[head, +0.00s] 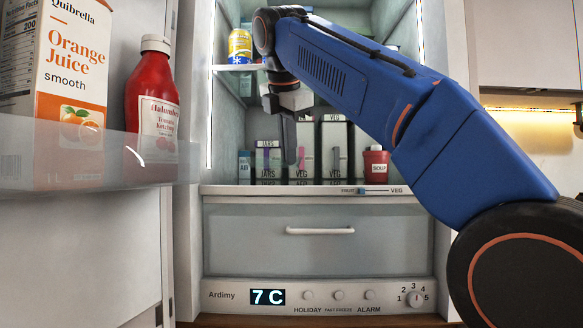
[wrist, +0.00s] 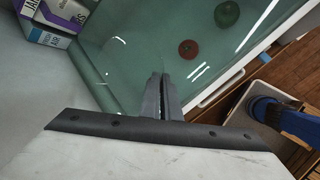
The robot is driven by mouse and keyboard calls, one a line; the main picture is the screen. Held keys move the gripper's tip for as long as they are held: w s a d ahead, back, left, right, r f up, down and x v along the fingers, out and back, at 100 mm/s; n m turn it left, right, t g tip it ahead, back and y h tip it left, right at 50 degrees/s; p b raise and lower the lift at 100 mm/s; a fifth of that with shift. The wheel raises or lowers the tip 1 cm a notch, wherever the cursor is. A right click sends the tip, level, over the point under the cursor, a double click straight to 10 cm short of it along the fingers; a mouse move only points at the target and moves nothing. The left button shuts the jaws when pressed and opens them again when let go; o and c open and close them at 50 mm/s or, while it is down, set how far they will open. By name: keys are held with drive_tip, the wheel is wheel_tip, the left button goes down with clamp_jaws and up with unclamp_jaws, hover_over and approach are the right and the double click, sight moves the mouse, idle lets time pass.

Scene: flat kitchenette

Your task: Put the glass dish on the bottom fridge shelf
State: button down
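I cannot make out the glass dish in either view. The bottom fridge shelf (head: 240,190) spans the fridge above the drawer in the head view. In the wrist view its greenish see-through surface (wrist: 135,45) lies beyond my fingers, with bright reflections on it. My gripper (head: 289,150) points down inside the fridge, over this shelf and in front of the cartons. In the wrist view my gripper (wrist: 165,90) has its two fingers close together, with nothing visible between them.
Several cartons (head: 334,150) and a red soup container (head: 376,165) stand along the shelf's back. A tomato (wrist: 188,49) and a green item (wrist: 227,13) show under the glass. The drawer (head: 320,250) is shut. The open door's bin (head: 90,160) holds juice and ketchup at left.

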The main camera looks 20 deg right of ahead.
sight(292, 167)
drive_tip(key=w+d, duration=0.1)
drive_tip(key=w, duration=0.3)
drive_tip(key=w+d, duration=0.1)
drive_tip(key=w, duration=0.1)
drive_tip(key=shift+d, duration=0.3)
drive_tip(key=shift+f, duration=1.75)
drive_tip(key=c, duration=2.3)
unclamp_jaws()
drive_tip(key=shift+f, duration=0.1)
drive_tip(key=v, duration=1.2)
